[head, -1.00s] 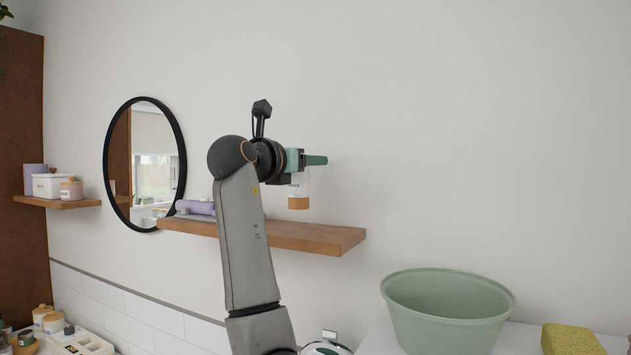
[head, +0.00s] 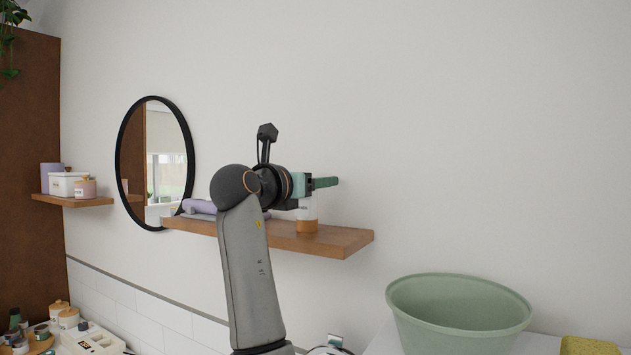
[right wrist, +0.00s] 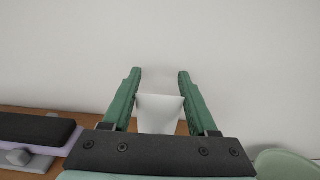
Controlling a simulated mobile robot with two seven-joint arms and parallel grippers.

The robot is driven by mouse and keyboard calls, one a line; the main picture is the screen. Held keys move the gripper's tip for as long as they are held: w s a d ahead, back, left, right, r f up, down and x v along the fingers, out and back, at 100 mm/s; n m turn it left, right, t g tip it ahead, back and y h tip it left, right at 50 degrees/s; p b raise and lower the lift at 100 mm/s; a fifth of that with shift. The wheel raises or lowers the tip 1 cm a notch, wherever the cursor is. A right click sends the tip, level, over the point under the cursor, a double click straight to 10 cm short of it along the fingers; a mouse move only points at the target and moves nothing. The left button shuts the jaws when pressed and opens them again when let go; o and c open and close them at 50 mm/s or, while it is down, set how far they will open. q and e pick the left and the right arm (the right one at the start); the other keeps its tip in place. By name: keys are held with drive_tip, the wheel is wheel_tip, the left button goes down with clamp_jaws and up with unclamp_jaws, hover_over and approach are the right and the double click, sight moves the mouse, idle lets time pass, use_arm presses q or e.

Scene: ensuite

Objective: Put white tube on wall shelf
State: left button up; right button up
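The white tube (head: 307,211) stands upright with its orange cap down, and its base appears to meet the wooden wall shelf (head: 335,242) near the shelf's right end. My right gripper (head: 325,183) is at the tube's upper part. In the right wrist view the tube (right wrist: 160,112) sits between the two green fingers (right wrist: 158,85), which appear to press its sides. The tube's upper end is partly hidden by the gripper in the head view. My left gripper is not in view.
A lilac item (head: 199,206) lies on the shelf's left part; the wrist view shows a dark-topped object (right wrist: 38,128) there. The shelf's right end is clear. A round mirror (head: 122,165) hangs behind. A green basin (head: 460,335) stands lower right, with a yellow sponge (head: 588,346).

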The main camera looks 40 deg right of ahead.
drive_tip(key=o, duration=0.4)
drive_tip(key=shift+c, duration=0.2)
drive_tip(key=shift+r, duration=0.2)
drive_tip(key=shift+a+f, duration=0.1)
drive_tip(key=shift+a, duration=0.25)
drive_tip(key=b+v, duration=0.3)
drive_tip(key=v, duration=0.8)
drive_tip(key=shift+s+a, duration=0.15)
drive_tip(key=shift+s, duration=0.05)
